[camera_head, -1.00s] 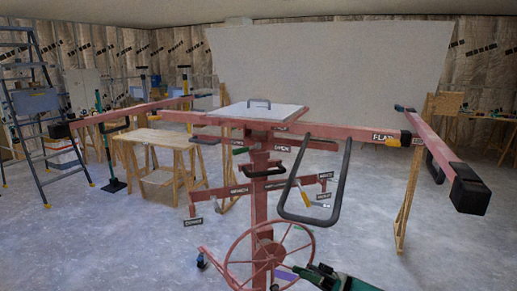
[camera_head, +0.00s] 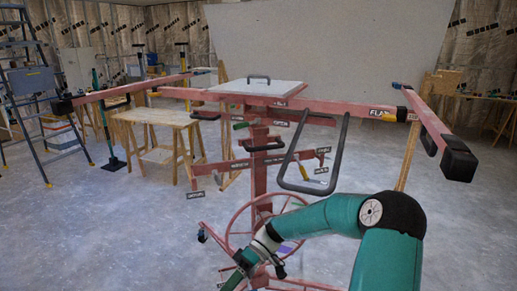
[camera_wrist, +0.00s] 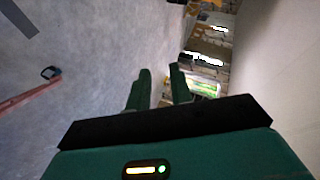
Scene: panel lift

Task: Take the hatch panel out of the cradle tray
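The hatch panel (camera_head: 285,89) is a pale square plate with a dark handle (camera_head: 258,77) on top. It lies flat at the head of the red lift. The cradle tray beneath it is mostly hidden; a reddish edge (camera_head: 254,97) shows under the panel. My green arm reaches low across the front of the lift, well below the panel. In the wrist view my gripper (camera_wrist: 160,75) shows two dark green fingers, apart, with nothing between them. The panel cannot be made out in the wrist view.
The red lift has long side arms (camera_head: 437,122), a black looped bar (camera_head: 325,187) and a spoked wheel (camera_head: 232,222). A large pale board (camera_head: 330,50) stands behind. Wooden trestles (camera_head: 155,117) and a ladder (camera_head: 25,90) are at left. Floor at lower left is clear.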

